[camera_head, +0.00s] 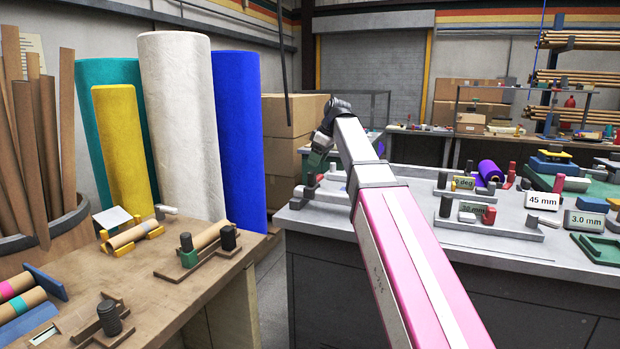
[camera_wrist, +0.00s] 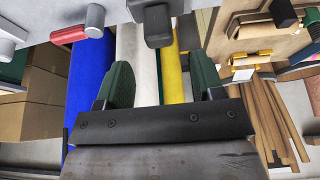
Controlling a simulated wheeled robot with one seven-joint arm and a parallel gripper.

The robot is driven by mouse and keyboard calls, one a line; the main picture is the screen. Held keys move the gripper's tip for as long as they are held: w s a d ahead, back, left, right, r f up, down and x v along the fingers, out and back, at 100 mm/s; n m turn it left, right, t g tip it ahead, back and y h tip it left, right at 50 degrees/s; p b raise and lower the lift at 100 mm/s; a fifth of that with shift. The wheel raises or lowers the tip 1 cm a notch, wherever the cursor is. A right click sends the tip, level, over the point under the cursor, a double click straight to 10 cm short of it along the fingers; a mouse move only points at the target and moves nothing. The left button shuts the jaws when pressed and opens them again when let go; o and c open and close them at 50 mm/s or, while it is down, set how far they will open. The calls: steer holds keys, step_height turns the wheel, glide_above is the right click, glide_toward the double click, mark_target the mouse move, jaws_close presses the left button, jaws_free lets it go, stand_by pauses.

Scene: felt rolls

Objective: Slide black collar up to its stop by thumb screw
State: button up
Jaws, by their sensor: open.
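My gripper (camera_head: 316,158) hangs over the near left corner of the grey bench, just above a small fixture (camera_head: 306,194). In the wrist view my gripper (camera_wrist: 158,68) shows two dark green fingers spread apart with nothing between them. A dark grey upright piece with a rounded end (camera_wrist: 157,28) stands beyond the fingertips, roughly centred between them and apart from both. I cannot tell whether it is the black collar. A red cylinder (camera_wrist: 68,34) and a light grey cylinder (camera_wrist: 95,18) lie to its left. A thumb screw and a stop cannot be told apart for certain.
More fixtures with dark posts (camera_head: 446,206) and labels such as the 45 mm sign (camera_head: 542,201) stand along the bench. The wooden table (camera_head: 150,270) at left carries a dark knob (camera_head: 109,318) and another jig (camera_head: 205,262). Tall felt rolls (camera_head: 180,120) stand behind it.

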mark_target(312, 171)
steer(key=x, duration=0.7)
steer(key=shift+f, duration=0.3)
jaws_close()
